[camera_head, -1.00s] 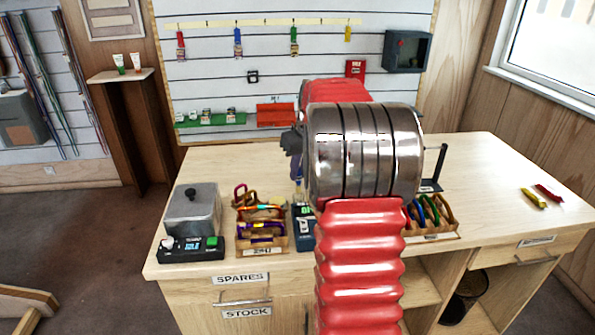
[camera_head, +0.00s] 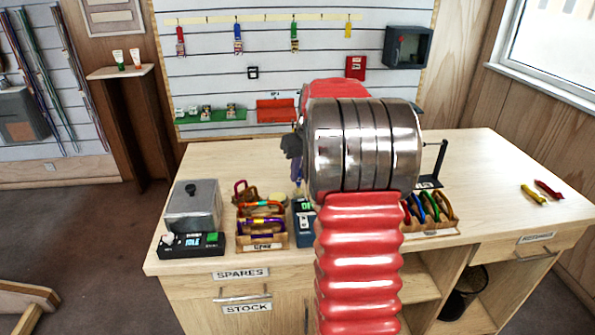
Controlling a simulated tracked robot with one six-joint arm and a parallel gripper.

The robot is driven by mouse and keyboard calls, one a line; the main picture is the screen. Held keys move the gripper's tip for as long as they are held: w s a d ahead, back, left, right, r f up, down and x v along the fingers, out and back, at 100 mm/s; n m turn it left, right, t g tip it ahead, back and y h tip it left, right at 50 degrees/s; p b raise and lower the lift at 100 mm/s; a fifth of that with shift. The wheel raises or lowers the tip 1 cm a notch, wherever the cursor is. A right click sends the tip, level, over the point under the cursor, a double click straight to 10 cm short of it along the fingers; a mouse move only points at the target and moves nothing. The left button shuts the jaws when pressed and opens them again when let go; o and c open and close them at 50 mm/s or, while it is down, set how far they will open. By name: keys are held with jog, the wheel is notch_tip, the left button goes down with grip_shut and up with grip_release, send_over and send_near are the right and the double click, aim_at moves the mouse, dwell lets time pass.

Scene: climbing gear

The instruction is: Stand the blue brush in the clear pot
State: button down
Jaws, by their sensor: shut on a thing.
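My gripper (camera_head: 293,152) shows only in part, as a dark shape at the left edge of my own arm, above the back of the bench. My arm's steel and red links hide most of it. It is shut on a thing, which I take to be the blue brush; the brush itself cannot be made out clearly. A small pale, see-through shape (camera_head: 298,188) just below the gripper may be the clear pot. Whether brush and pot touch cannot be told.
The bench (camera_head: 490,165) holds a grey lidded box (camera_head: 193,208), a black device (camera_head: 190,245), a wooden carabiner rack (camera_head: 262,240), a dark blue device (camera_head: 304,222), another rack (camera_head: 430,212) and a black stand (camera_head: 433,165). Yellow (camera_head: 533,195) and red (camera_head: 548,189) items lie right. The bench's right side is mostly clear.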

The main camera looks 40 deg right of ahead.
jog(key=shift+f, duration=0.95)
dwell(0.6)
jog(key=c, duration=1.6)
grip_release()
jog(key=shift+r, duration=0.1)
jog(key=v, duration=1.3)
jog(key=shift+s+r, duration=0.1)
jog(key=shift+r, duration=0.15)
